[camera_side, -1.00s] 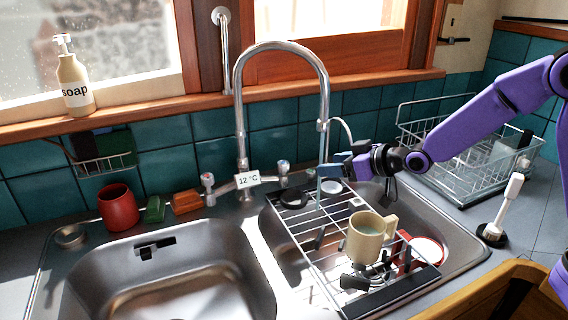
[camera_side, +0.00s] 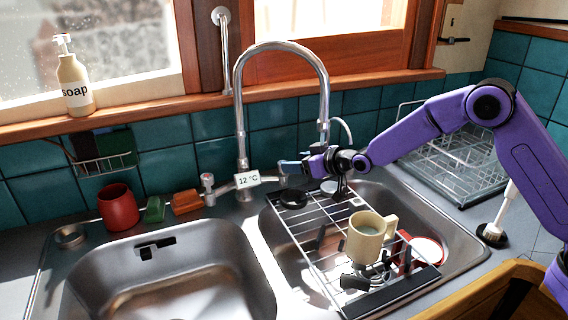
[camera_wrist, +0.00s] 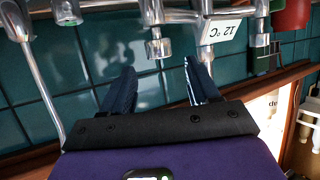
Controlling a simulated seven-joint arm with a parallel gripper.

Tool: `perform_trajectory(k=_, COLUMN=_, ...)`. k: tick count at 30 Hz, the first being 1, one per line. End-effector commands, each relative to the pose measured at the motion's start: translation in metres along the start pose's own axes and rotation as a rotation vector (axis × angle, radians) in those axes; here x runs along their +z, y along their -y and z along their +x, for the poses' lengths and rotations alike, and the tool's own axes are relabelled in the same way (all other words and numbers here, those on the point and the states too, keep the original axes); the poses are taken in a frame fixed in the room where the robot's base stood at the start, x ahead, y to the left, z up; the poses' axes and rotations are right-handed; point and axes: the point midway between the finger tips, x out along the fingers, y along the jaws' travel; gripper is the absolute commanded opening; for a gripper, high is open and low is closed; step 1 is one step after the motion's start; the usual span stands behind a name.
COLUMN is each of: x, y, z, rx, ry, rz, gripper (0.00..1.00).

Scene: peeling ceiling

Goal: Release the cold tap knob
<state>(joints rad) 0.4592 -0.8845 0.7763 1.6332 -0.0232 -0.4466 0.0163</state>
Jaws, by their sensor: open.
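The mixer tap has a chrome body with a "12 °C" display (camera_side: 247,179) and a knob at each end. The left knob (camera_side: 208,182) is clear of my gripper. My gripper (camera_wrist: 160,67) is open, with nothing held. Contact with the knob cannot be made out. I cannot tell from any colour marking which knob is cold.
The tall tap spout (camera_side: 326,75) arches over the right basin. A rack (camera_side: 305,232) there carries a cream mug (camera_side: 368,238). A red mug (camera_side: 118,208) stands left of the tap. A wire dish rack (camera_side: 450,165) and a brush (camera_side: 493,232) are at the right.

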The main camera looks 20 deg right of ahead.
Motion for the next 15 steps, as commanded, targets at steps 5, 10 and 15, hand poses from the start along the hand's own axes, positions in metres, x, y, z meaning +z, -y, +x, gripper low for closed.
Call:
perform_trajectory(k=5, x=0.001, y=0.000, z=0.025, rx=0.000, ry=0.000, rz=0.000, gripper=0.60)
perform_trajectory(k=10, x=0.000, y=0.000, z=0.043, rx=0.000, ry=0.000, rz=0.001, gripper=0.60)
perform_trajectory(k=15, x=0.000, y=0.000, z=0.053, rx=0.000, ry=0.000, rz=0.001, gripper=0.60)
